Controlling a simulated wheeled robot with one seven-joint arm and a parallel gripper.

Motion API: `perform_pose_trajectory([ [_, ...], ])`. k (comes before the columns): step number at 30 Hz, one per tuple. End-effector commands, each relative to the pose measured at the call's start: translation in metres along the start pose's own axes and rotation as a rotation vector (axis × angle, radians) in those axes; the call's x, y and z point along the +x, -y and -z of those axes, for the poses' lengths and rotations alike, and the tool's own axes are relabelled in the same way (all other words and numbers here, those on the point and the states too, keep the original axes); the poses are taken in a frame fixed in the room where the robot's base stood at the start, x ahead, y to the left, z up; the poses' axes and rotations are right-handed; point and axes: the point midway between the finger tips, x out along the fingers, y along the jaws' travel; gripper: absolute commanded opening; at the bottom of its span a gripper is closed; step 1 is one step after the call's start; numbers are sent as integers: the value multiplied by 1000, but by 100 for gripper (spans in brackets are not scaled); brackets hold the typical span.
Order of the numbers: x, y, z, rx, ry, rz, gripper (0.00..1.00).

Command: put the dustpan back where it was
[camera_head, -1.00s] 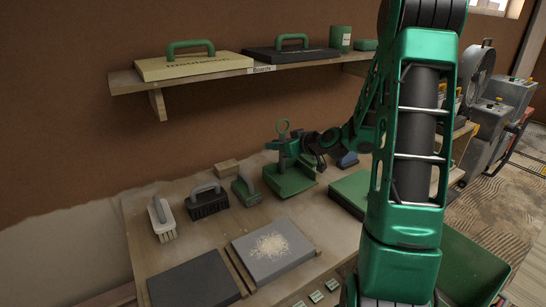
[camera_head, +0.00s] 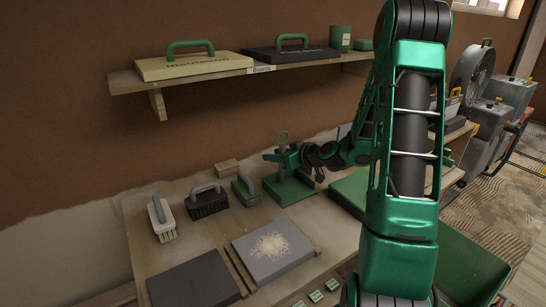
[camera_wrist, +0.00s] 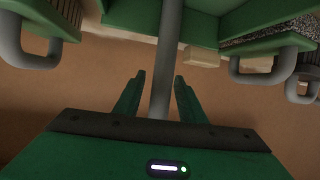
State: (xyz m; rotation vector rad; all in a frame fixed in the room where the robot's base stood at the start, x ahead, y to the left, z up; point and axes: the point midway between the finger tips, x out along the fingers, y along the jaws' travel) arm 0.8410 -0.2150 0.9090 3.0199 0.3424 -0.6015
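The dustpan is a green pan (camera_head: 292,188) with an upright handle topped by a green ring. It rests on the worktable at the back, right of the brushes. My gripper (camera_head: 288,158) is at the handle, below the ring. In the wrist view, the grey handle rises between the two fingers of my gripper (camera_wrist: 160,92), with a visible gap on the left side, so the fingers look open around it. In that view part of the green pan (camera_wrist: 130,14) shows at the top edge.
A small wooden block (camera_head: 227,167) sits behind. A shelf (camera_head: 215,77) with boards hangs above. Grey slabs (camera_head: 195,282) lie in front.

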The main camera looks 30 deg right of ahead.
Motion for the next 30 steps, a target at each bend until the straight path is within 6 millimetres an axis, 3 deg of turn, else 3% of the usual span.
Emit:
perform_pose_trajectory([
  [8, -1, 1, 2, -2, -1, 0, 37],
  [11, -10, 0, 2, 0, 0, -2, 37],
  [24, -92, 0, 2, -1, 0, -3, 37],
  [30, -114, 0, 2, -1, 0, -2, 37],
])
